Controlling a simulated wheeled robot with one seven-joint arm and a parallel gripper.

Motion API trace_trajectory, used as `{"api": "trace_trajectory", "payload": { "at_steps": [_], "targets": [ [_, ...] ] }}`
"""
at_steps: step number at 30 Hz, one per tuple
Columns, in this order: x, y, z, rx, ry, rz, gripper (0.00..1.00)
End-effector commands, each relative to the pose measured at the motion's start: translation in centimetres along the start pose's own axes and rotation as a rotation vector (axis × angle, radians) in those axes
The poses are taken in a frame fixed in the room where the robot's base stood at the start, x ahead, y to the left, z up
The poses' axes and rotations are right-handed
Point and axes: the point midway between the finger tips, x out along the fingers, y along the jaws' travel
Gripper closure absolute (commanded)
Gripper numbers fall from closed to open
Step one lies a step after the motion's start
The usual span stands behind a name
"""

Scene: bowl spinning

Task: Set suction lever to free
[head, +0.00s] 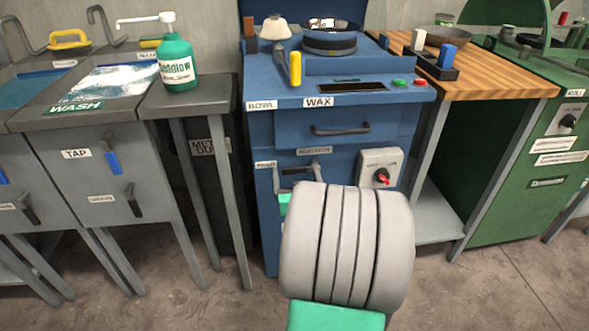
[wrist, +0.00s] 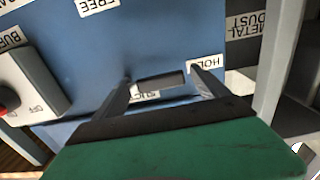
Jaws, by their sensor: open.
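The suction lever has a dark grey handle (wrist: 160,80). In the wrist view it lies roughly level between my two fingertips, close to the hold label (wrist: 206,65). The free label (wrist: 98,5) is at the top edge, away from the lever. My gripper (wrist: 161,79) is open, its fingers on either side of the handle; I cannot tell if either touches it. One finger covers part of the suction label (wrist: 146,96). In the head view the blue machine (head: 262,130) carries the lever on its front, and my arm hides much of that area.
A switch box (head: 366,158) with a red knob sits right of the lever in the head view. A drawer handle (head: 341,130) is above it. A grey table (head: 205,92) with a green soap bottle stands left, a wooden-topped bench (head: 500,88) right.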

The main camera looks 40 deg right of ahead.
Motion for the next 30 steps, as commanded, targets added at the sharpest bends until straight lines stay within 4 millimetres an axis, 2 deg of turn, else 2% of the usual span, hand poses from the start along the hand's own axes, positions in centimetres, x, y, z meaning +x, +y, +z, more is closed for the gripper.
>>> {"api": "trace_trajectory", "payload": {
  "at_steps": [4,12,30],
  "targets": [
    [1.17,-0.10,0.04,0.000,-0.001,-0.002,0.15],
    [1.32,-0.04,0.05,0.000,0.000,-0.001,0.16],
    [1.29,-0.03,0.04,0.000,0.000,0.000,0.65]
  ]
}}
